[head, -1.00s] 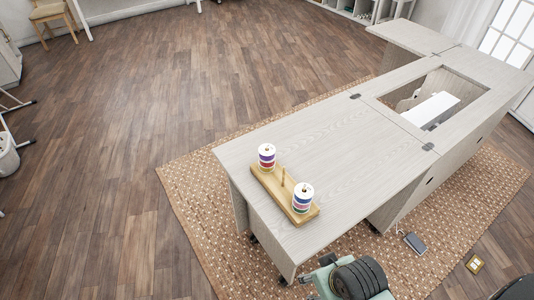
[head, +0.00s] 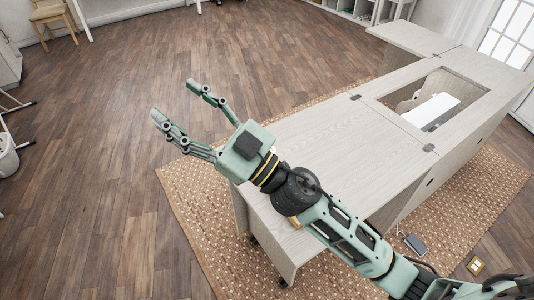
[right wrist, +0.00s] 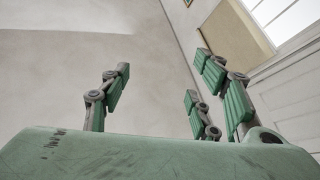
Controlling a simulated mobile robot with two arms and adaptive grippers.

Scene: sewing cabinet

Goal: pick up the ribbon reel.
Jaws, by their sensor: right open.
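My right gripper (head: 174,101) is open and empty, its fingers spread over the floor beyond the left end of the cabinet top (head: 340,140). The ribbon reels are hidden behind my right arm in the head view. Only a small yellowish bit of the wooden peg stand (head: 294,222) shows under the arm. My left gripper is not in view.
The cabinet has an open well with a white machine (head: 430,110) in it. A patterned rug (head: 195,200) lies under the cabinet. A dark pedal (head: 414,243) lies on the rug at the right.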

